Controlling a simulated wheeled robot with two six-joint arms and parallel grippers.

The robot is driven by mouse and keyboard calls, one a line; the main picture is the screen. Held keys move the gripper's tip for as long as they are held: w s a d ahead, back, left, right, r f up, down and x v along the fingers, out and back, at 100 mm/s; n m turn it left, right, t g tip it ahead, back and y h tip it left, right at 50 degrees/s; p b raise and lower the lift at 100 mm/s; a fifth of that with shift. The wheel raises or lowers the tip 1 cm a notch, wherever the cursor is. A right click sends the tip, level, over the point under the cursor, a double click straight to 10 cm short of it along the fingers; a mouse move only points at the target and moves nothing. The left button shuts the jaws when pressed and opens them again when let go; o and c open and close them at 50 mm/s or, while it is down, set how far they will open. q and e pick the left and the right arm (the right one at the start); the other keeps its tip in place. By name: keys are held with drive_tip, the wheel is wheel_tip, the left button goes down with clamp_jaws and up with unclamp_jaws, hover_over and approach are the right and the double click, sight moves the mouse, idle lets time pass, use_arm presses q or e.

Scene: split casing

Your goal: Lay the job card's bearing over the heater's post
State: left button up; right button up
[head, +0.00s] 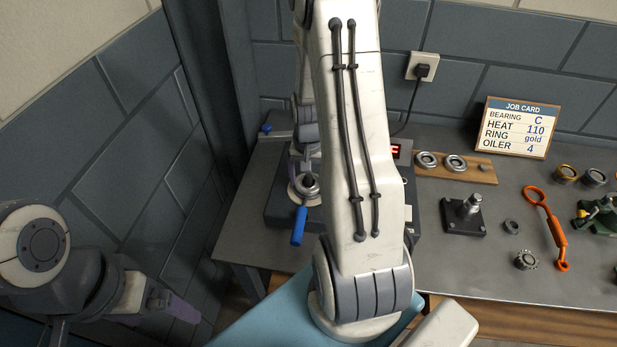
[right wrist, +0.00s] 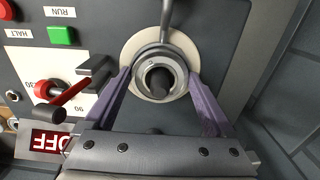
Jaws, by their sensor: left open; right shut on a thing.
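The job card (head: 518,127) reads bearing C, heat 110, ring gold, oiler 4. My right gripper (right wrist: 160,78) is shut on a steel bearing (right wrist: 181,73), one purple finger on each side. The heater's dark post (right wrist: 158,80) shows through the bearing's hole. I cannot tell how far down the bearing sits. A blue handle (head: 299,226) sticks out in front of the post. My left gripper (head: 180,308) is open and empty at the lower left, away from the bench.
A wooden board (head: 471,175) holds two bearings. Right of the heater are a black block with a shaft (head: 465,214), loose rings and an orange tool (head: 556,228). The heater's panel has a green button (right wrist: 61,36), a red lever (right wrist: 68,97) and an OFF display (right wrist: 54,141).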

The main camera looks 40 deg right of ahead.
idle(0.7)
drive_tip(key=o, duration=1.4)
drive_tip(key=shift+f, duration=0.1)
wheel_tip(320, 180, up, 10)
drive_tip(key=p, duration=0.9)
drive_tip(key=shift+r, duration=0.2)
drive_tip(key=shift+f, duration=0.1)
